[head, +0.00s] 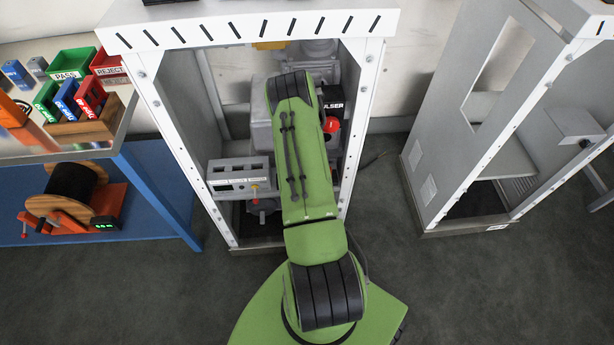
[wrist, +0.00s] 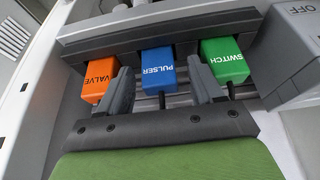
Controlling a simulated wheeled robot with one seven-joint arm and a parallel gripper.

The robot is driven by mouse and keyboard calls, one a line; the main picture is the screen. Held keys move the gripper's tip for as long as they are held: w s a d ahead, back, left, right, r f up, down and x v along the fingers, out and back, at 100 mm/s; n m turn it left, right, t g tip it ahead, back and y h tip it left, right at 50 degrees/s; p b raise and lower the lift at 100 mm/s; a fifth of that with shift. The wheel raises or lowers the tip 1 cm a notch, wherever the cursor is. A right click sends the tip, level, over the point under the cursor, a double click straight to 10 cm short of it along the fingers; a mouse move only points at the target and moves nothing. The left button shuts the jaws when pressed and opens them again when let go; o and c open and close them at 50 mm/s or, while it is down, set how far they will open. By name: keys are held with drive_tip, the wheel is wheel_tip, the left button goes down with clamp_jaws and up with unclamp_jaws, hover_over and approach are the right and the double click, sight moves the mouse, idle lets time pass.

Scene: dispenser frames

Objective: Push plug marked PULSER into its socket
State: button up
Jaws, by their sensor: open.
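The blue plug marked PULSER (wrist: 158,68) shows in the wrist view, at the middle of a row of three on a dark grey socket bar (wrist: 190,22). Its upper end meets the bar; I cannot tell how deep it sits. A dark cable hangs from its lower end. My gripper (wrist: 162,90) is open, with one finger on each side of the blue plug and a gap to it. In the head view my green arm reaches into the white cabinet frame (head: 370,100) and hides the gripper and plugs.
An orange plug marked VALVE (wrist: 99,82) is close to the left finger, and a green plug marked SWITCH (wrist: 225,62) is close to the right finger. A grey box marked OFF (wrist: 295,60) stands at the right. A red button (head: 331,125) is inside the cabinet.

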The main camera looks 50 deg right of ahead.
drive_tip(key=c, duration=1.1)
drive_tip(key=shift+o, duration=0.2)
